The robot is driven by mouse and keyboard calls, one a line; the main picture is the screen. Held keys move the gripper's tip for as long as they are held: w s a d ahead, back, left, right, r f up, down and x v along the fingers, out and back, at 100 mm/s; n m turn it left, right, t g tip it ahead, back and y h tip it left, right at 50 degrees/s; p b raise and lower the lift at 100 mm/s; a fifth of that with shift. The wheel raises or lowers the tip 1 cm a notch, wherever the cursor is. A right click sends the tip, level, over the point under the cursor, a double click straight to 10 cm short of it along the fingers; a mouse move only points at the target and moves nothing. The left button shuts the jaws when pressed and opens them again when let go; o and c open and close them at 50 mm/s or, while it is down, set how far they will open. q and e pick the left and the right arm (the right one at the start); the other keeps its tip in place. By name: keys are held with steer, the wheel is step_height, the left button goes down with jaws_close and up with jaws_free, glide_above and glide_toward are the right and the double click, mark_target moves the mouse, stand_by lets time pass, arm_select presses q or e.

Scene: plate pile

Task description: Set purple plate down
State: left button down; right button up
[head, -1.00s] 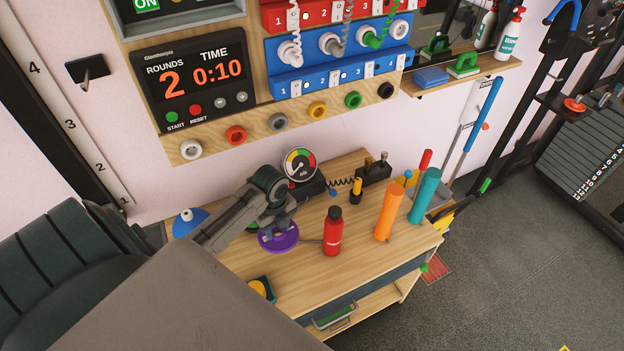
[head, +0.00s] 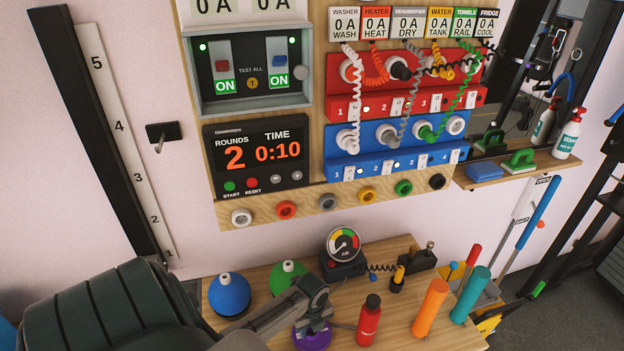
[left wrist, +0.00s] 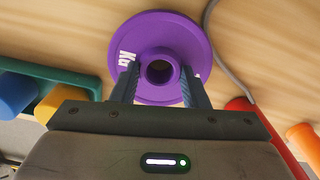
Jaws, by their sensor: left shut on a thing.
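The purple plate (head: 312,339) is a round disc with a raised hub, low over the wooden bench top at the bottom of the head view. My left gripper (head: 314,320) is above it. In the left wrist view, the plate (left wrist: 150,28) lies face-on, with white lettering and a dark centre hole. My left gripper (left wrist: 158,88) has a finger on each side of the hub and is shut on it. I cannot tell whether the plate touches the bench. My right gripper is not in view.
A red bottle (head: 369,321) stands close right of the plate, with orange (head: 430,308) and teal (head: 470,294) cylinders beyond it. Blue (head: 229,294) and green (head: 288,277) rounded objects stand to the left. A gauge (head: 343,244) is behind. A grey cable (left wrist: 213,45) runs nearby.

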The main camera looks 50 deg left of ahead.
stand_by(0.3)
arm_select(q)
steer(key=c, duration=0.8)
jaws_free()
steer(key=shift+c, duration=0.2)
